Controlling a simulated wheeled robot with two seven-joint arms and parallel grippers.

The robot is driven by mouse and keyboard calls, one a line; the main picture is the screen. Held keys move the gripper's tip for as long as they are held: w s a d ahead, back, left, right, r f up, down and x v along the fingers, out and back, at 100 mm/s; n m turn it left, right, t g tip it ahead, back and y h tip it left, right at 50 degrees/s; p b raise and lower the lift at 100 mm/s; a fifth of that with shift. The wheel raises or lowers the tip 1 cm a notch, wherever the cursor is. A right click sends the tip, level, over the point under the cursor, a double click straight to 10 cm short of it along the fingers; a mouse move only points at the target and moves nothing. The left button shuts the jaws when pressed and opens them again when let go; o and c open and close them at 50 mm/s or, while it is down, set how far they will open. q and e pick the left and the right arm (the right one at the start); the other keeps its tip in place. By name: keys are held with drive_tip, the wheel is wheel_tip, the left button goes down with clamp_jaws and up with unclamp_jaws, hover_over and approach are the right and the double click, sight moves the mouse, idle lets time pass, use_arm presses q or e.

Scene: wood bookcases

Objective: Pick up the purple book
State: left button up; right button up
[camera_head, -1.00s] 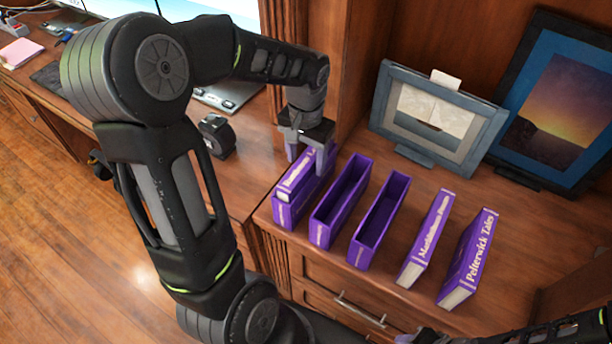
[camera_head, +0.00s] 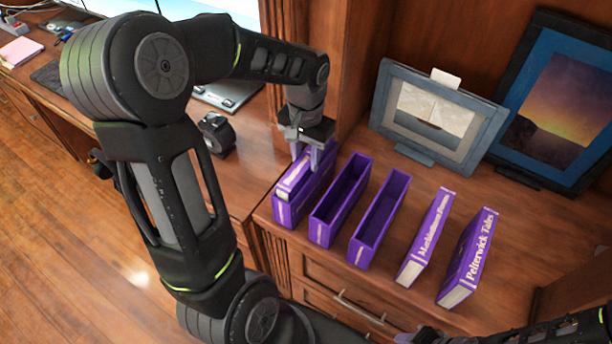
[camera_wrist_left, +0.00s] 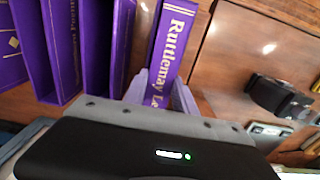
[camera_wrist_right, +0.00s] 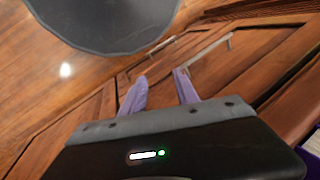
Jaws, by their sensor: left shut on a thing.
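Several purple books and slipcases stand in a row on the wooden cabinet top. The purple book titled "Ruttlemay" (camera_wrist_left: 172,45) is between my left gripper's fingers (camera_wrist_left: 161,84) in the left wrist view. In the head view this book (camera_head: 291,184) sits in the leftmost slipcase (camera_head: 284,214), with its upper part showing. My left gripper (camera_head: 306,157) is over the book's far end, shut on it. My right gripper (camera_wrist_right: 160,84) is open and empty, with drawer fronts beyond it in the right wrist view.
Two empty purple slipcases (camera_head: 322,232) (camera_head: 361,252) stand just right of the held book. The books "Marblethorn" (camera_head: 428,238) and "Pelterwick Tales" (camera_head: 470,257) stand farther right. Picture frames (camera_head: 385,125) (camera_head: 500,165) stand behind. A black tape dispenser (camera_head: 217,134) is to the left.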

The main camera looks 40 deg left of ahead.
use_arm(q)
clamp_jaws()
idle(0.8)
